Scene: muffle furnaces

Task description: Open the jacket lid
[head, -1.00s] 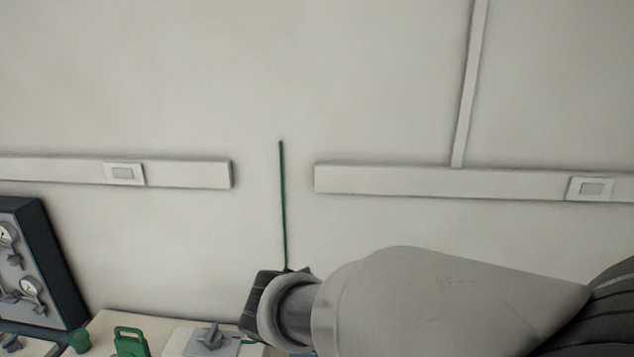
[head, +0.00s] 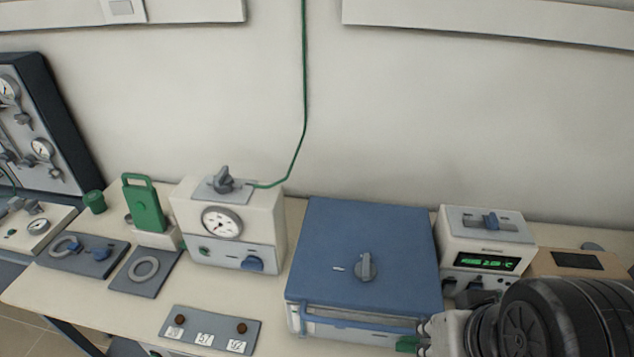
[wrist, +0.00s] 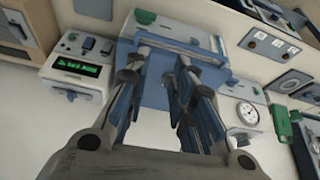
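The jacket lid looks like the blue top (head: 390,225) of a wide box on the bench, lying flat, with a grey knob (head: 366,266) on it. A blue handle bar (head: 345,314) runs along the box's front edge. My gripper (wrist: 168,52) shows in the wrist view with its two fingers apart and nothing seen held between them. The blue box (wrist: 155,92) lies beyond and between the fingers. In the head view my arm comes in at the lower right, by the box's front right corner. Contact with the bar cannot be told.
A unit with a green display (head: 487,262) stands close right of the box. A dial unit (head: 225,230) with a green cable (head: 298,150) stands to the left. A label plate (head: 210,330) lies in front. Clear wall rises behind.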

